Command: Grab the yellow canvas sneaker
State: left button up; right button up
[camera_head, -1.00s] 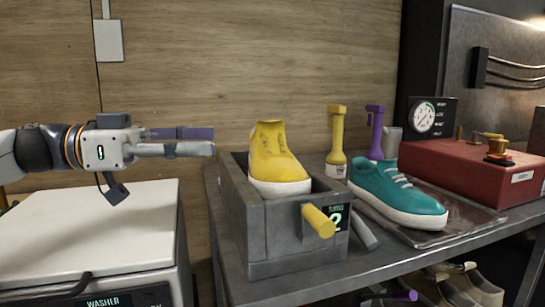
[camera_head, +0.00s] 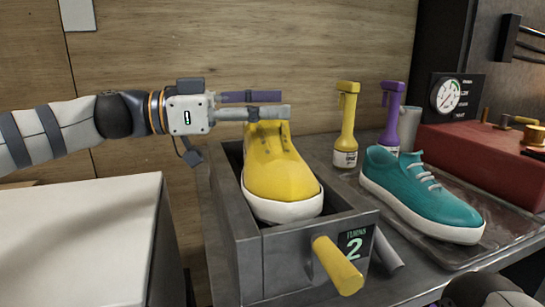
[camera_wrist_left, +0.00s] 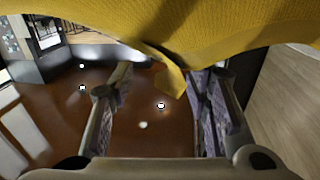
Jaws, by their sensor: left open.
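The yellow canvas sneaker (camera_head: 280,172) with a white sole stands toe toward me in a grey box (camera_head: 262,275) with a yellow handle. My left gripper (camera_head: 288,104) is at the sneaker's upper rear, its fingers pointing right across the heel and ankle area. It is open. In the left wrist view the sneaker's yellow fabric (camera_wrist_left: 200,25) fills the top, and a yellow flap hangs between the two finger tips (camera_wrist_left: 160,90). I cannot tell whether the fingers touch it.
A teal sneaker (camera_head: 420,192) sits on a tray to the right. A yellow bottle (camera_head: 346,125) and a purple bottle (camera_head: 391,118) stand behind it. A red machine with a gauge is at the back right. A white washer (camera_head: 80,240) is at left.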

pick_arm(q)
jog(key=shift+w+d, duration=0.1)
jog(key=shift+d, duration=0.2)
grip_shut()
